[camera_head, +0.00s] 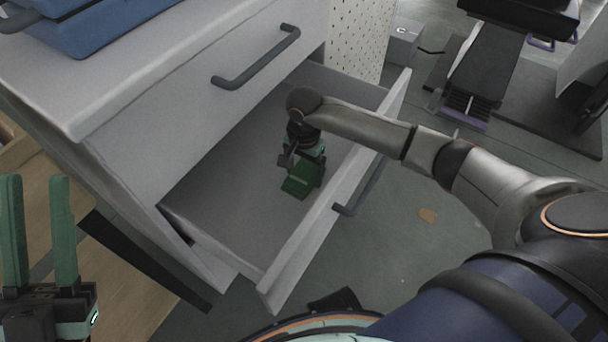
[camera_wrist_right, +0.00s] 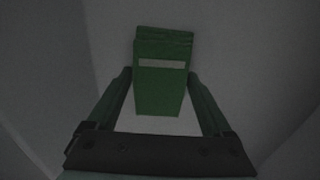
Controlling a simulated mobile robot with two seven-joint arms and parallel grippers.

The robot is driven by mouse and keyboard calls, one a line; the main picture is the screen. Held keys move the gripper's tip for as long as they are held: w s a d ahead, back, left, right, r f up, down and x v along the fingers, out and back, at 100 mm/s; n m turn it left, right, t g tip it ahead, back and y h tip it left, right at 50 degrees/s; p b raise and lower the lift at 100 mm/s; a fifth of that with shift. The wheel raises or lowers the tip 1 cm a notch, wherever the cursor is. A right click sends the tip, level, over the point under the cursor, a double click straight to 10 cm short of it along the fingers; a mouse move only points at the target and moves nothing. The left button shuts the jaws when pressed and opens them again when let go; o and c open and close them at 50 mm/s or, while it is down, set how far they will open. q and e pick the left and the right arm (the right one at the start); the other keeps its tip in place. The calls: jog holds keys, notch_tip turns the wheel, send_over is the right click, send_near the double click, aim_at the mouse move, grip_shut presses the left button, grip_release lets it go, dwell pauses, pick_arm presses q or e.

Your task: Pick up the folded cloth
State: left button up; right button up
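The folded cloth (camera_head: 297,187) is green and lies inside the open drawer. In the right wrist view the cloth (camera_wrist_right: 158,92) shows folded layers at its far end and a pale stripe across it. My right gripper (camera_head: 303,162) reaches down into the drawer over the cloth and partly hides it. In the right wrist view its fingers (camera_wrist_right: 160,78) stand apart, one on each side of the cloth; I cannot tell whether they touch it. My left gripper (camera_head: 39,225) is open and empty at the lower left, away from the drawer.
The drawer (camera_head: 228,200) is pulled out of a grey cabinet, with its front panel (camera_head: 330,205) and handle beside my right arm. A closed drawer with a dark handle (camera_head: 255,58) is above. A blue container (camera_head: 95,25) stands on top. A wooden surface (camera_head: 115,270) is lower left.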

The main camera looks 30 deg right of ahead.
aim_at(304, 173)
jog(key=c, duration=0.7)
jog(key=shift+o, duration=0.2)
notch_tip(304, 173, up, 9)
jog(key=p, duration=0.3)
jog(key=shift+r, duration=0.55)
